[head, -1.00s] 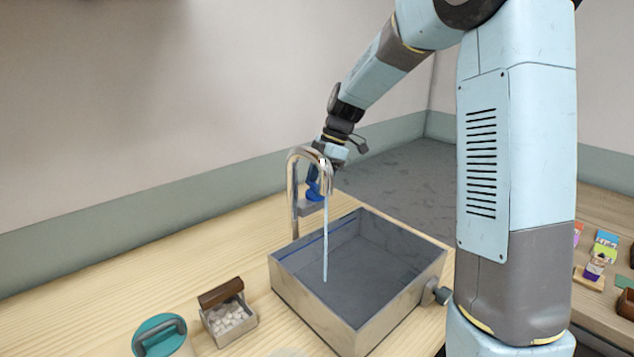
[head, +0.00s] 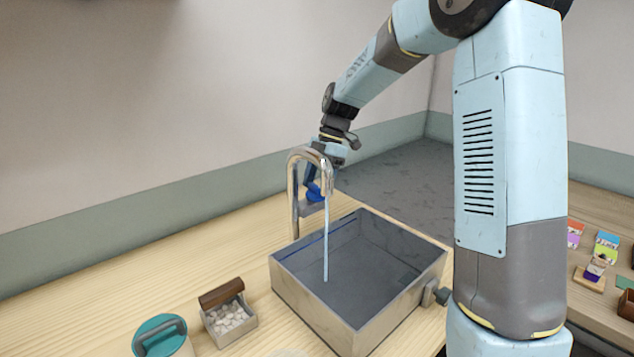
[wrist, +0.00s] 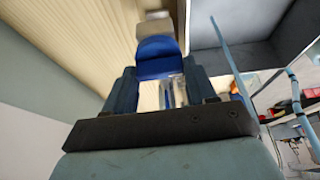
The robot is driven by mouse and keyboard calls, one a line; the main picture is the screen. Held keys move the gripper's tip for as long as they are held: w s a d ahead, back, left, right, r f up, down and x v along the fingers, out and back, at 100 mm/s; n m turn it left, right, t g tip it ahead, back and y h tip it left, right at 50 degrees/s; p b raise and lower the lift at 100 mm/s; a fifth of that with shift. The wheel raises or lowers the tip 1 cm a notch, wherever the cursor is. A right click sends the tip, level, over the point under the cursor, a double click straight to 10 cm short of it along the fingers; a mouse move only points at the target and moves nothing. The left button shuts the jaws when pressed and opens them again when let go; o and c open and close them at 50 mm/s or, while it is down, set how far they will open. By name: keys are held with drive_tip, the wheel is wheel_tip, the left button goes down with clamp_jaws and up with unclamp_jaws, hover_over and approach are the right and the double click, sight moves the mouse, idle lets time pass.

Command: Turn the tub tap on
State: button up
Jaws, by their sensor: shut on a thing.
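The tap (head: 293,190) is a tall chrome gooseneck at the back left edge of the grey tub (head: 300,308). A thin pale-blue stream of water (head: 325,240) runs straight down from its spout into the tub; it also shows in the wrist view (wrist: 228,48). The blue tap handle (head: 314,191) sits behind the spout, partly hidden by the tap. In the wrist view the blue handle (wrist: 158,57) lies at the fingers of my gripper (wrist: 160,84), which is shut on it. The exact contact is partly hidden.
A small open box of white pieces (head: 230,318) and a round container with a teal lid (head: 160,335) stand left of the tub. A knob-like drain fitting (head: 436,294) juts from the tub's right side. Bare wooden counter lies to the left.

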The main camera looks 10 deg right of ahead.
drive_tip(key=o, duration=1)
drive_tip(key=shift+s, duration=0.1)
drive_tip(key=shift+o, duration=0.2)
drive_tip(key=v, duration=1.3)
drive_tip(key=shift+r, duration=0.3)
